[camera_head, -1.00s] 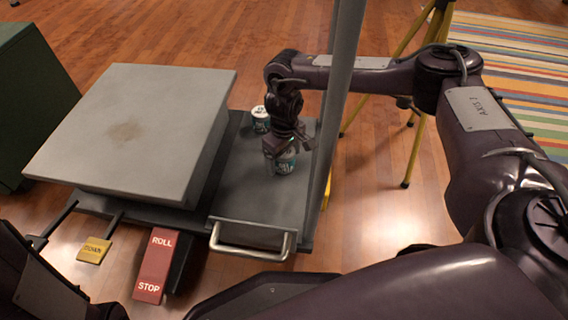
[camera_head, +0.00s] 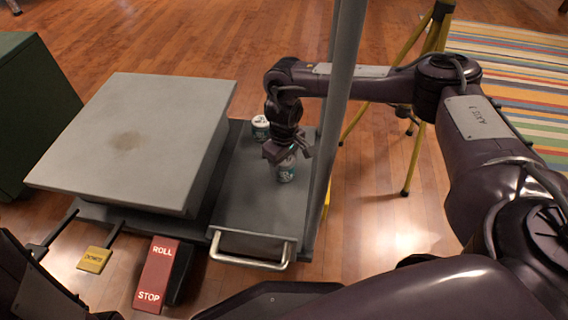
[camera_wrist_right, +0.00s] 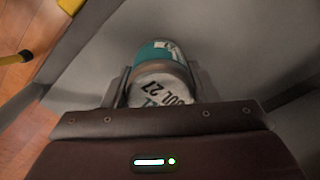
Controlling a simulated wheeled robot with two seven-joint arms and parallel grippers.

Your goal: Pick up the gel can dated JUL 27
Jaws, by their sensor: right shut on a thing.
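My right gripper (camera_head: 286,152) is shut on a small teal and white gel can (camera_head: 286,171) above the grey deck. In the right wrist view the can (camera_wrist_right: 162,55) sits between the two fingers of the gripper (camera_wrist_right: 160,82), and its pale end carries dark print that reads "JUL 27", the first letter unclear. I cannot tell whether the can touches the deck. A second white and teal can (camera_head: 260,127) stands on the deck, behind and left of the gripper; its date is too small to read. My left gripper is not in view.
The grey deck (camera_head: 245,205) has a handle (camera_head: 252,262) at its front. A raised grey platform (camera_head: 135,135) stands left of the cans. A grey post (camera_head: 340,110) rises close on the right. A red ROLL/STOP pedal (camera_head: 157,274) and yellow pedal (camera_head: 94,260) are in front.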

